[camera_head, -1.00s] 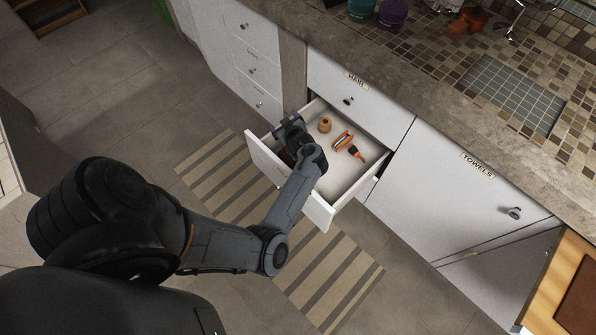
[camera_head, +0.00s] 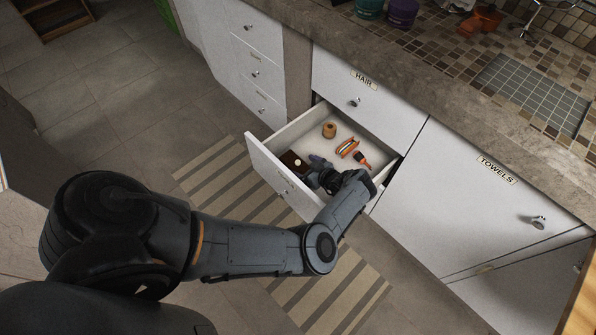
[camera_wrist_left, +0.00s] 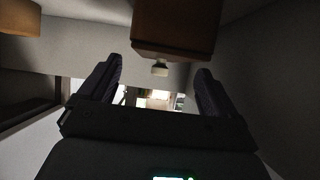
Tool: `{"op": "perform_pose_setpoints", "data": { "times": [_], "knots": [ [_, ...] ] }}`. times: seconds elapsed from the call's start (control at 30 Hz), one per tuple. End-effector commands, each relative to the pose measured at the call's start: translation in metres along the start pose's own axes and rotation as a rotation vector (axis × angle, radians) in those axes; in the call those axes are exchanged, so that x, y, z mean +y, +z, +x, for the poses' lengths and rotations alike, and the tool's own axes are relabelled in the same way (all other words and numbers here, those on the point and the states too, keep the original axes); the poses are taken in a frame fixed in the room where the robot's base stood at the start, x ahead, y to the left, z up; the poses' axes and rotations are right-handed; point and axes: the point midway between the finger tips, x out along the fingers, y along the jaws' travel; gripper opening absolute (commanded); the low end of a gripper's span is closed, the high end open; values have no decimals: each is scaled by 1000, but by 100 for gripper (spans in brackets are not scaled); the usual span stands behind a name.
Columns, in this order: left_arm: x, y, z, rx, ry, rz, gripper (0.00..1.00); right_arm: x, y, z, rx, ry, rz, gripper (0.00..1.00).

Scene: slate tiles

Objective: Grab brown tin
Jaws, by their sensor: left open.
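A small tan-brown round container (camera_head: 329,130), which may be the brown tin, stands in the far part of the open drawer (camera_head: 262,160). A dark brown, square-edged thing (camera_head: 291,159) with a small pale spot lies near the drawer's left front. My left gripper (camera_head: 314,169) is open and empty inside the drawer, right of the dark brown thing and nearer than the round container. In the left wrist view, a brown block-like shape (camera_wrist_left: 176,30) shows at the top, beyond the open fingers; I cannot tell which thing it is. My right gripper is out of view.
An orange tool (camera_head: 348,147) and an orange-and-black item (camera_head: 363,160) lie in the drawer beside my left gripper. The drawer walls close in around it. The closed HAIR drawer (camera_head: 365,95) and counter edge (camera_head: 430,80) are above. A striped rug (camera_head: 225,180) lies below.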

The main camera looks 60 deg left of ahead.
Motion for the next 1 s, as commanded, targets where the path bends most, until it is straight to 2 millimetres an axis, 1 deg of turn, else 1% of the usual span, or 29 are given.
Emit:
{"op": "perform_pose_setpoints", "data": {
  "times": [0.03,0.13,0.3,0.4,0.57,0.6,0.67,1.0],
  "knots": [
    [-1,4,8,2,-2,0,92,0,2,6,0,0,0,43],
    [-2,7,22,3,-3,-1,92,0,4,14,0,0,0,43],
    [-2,6,41,2,-2,-1,92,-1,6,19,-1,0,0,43],
    [-1,4,44,1,-1,-1,92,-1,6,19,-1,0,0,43],
    [-1,4,43,1,-1,-1,92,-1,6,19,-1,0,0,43],
    [-1,4,43,1,-1,-1,88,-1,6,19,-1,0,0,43],
    [-1,4,43,0,-1,-1,79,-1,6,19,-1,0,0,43],
    [-1,4,43,1,-1,-1,27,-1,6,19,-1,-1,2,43]
  ]
}}
